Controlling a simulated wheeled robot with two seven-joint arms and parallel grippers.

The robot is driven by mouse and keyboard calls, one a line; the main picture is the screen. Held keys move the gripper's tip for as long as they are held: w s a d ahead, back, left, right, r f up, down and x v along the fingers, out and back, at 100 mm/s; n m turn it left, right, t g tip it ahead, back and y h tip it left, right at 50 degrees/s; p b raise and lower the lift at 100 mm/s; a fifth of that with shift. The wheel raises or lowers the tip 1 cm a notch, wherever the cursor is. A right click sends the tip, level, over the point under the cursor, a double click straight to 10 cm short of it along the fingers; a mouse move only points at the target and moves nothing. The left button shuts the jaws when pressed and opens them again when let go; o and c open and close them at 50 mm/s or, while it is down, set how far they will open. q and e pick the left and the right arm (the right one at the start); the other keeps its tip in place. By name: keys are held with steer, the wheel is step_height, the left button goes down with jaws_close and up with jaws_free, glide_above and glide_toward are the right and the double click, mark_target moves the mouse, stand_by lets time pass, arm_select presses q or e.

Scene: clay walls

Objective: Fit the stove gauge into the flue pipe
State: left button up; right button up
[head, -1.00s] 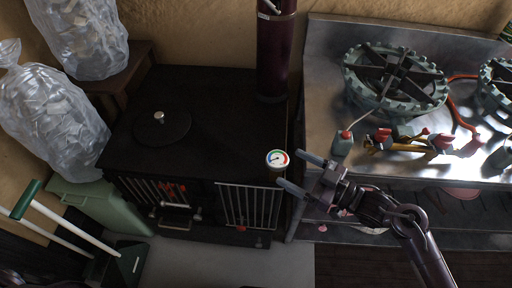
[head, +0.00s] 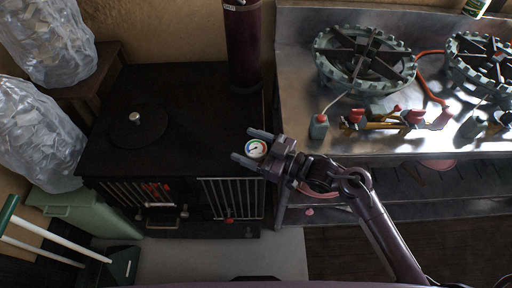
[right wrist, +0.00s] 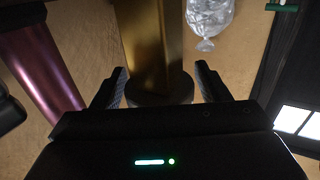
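The stove gauge (head: 256,149) has a round white dial with a coloured rim. In the head view it is between the two fingers of my right gripper (head: 248,146), near the front right corner of the black stove. In the right wrist view its brass stem (right wrist: 152,45) and dark round head (right wrist: 160,90) lie between the fingers. The fingers look spread, with a narrow gap on the right side. The dark purple flue pipe (head: 243,50) stands at the stove's back right; it also shows in the right wrist view (right wrist: 38,65). My left gripper is out of view.
The black stove (head: 200,110) has a round lid and knob. Clear bags (head: 35,130) and a green bin (head: 80,210) are on the left.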

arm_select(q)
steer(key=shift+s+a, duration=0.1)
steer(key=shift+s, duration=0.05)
arm_select(e)
steer(key=c, duration=0.8)
steer(key=shift+c, duration=0.2)
steer(key=shift+r, duration=0.15)
